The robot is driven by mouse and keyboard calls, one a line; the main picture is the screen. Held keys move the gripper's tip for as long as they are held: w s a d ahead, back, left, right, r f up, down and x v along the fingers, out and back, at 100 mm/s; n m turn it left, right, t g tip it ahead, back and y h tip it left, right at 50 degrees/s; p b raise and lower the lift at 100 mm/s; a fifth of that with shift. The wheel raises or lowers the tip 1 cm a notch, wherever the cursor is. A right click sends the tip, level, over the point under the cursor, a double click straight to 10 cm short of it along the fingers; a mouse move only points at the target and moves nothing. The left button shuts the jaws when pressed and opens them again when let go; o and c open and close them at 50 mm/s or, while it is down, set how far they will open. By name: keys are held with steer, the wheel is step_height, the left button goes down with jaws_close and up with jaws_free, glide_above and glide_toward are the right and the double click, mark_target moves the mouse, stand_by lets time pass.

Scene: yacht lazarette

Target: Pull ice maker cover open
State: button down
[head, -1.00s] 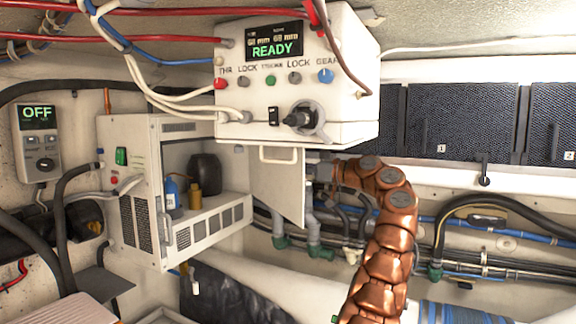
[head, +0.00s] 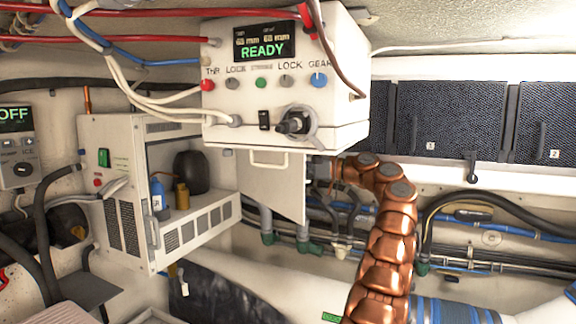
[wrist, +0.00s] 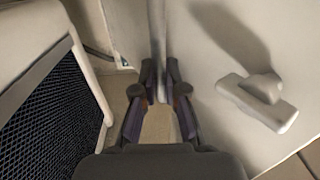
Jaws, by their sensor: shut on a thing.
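The ice maker (head: 172,235) is a white box with vents and a green switch at the left of the head view. A white panel with a handle, which looks like its cover (head: 282,190), stands swung out at its right, partly behind the control box. My copper arm reaches behind the control box, and my gripper there is mostly hidden. A pale surface with a grey latch-like piece (wrist: 262,96) is to the right of the fingers.
The control box (head: 285,85) reading READY hangs over the cover. A blue bottle (head: 157,195) and a yellow container (head: 182,197) stand inside the ice maker. Hoses and pipes run behind. Blue mesh lockers (head: 450,115) line the right.

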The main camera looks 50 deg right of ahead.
stand_by(0.4)
steer(key=c, duration=1.2)
jaws_free()
steer(key=shift+s+d, duration=0.1)
steer(key=v, duration=0.7)
steer(key=shift+s, duration=0.2)
